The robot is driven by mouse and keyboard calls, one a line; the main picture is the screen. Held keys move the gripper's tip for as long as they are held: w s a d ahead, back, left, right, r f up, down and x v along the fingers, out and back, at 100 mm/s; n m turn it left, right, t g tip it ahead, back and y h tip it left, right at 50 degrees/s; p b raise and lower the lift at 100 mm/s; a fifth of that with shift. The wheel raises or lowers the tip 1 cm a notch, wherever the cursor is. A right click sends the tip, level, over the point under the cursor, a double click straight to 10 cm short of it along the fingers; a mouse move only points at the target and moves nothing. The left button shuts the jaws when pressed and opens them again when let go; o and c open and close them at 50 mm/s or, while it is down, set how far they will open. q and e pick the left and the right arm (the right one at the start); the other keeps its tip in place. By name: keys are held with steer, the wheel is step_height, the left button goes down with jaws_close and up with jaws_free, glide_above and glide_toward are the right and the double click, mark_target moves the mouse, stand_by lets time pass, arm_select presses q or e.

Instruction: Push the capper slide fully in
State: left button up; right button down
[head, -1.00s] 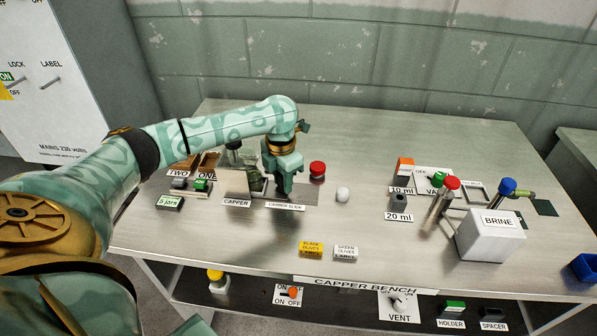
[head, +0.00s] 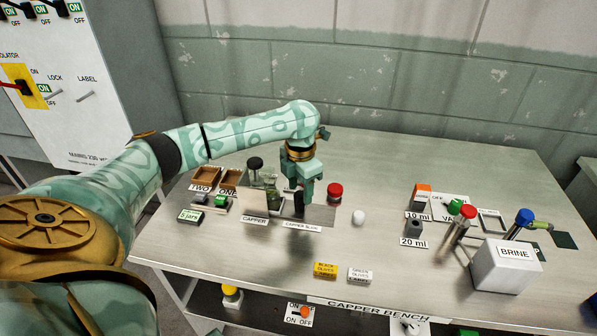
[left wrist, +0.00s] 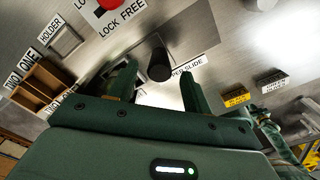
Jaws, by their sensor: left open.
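The capper slide shows as a dark round knob (head: 299,199) just behind the CAPPER SLIDE label (head: 301,226). In the left wrist view the knob (left wrist: 159,60) lies between the fingertips, with a gap on each side. My left gripper (head: 302,198) is open and low over the bench at the knob; I cannot tell whether either finger touches it. The capper (head: 262,175), with its glassy parts and dark top, stands just left of the gripper behind the CAPPER label (head: 254,221). How far in the slide sits is not clear. My right gripper is not in view.
A red button (head: 335,191) and a white ball-like knob (head: 358,217) stand right of the gripper. Brown trays (head: 206,177) are to the left. A BRINE box (head: 506,267) and coloured-top parts stand at the right.

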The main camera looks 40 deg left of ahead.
arm_select(q)
step_height(320, 180, up, 12)
steer(key=p, duration=0.4)
steer(key=shift+f, duration=0.15)
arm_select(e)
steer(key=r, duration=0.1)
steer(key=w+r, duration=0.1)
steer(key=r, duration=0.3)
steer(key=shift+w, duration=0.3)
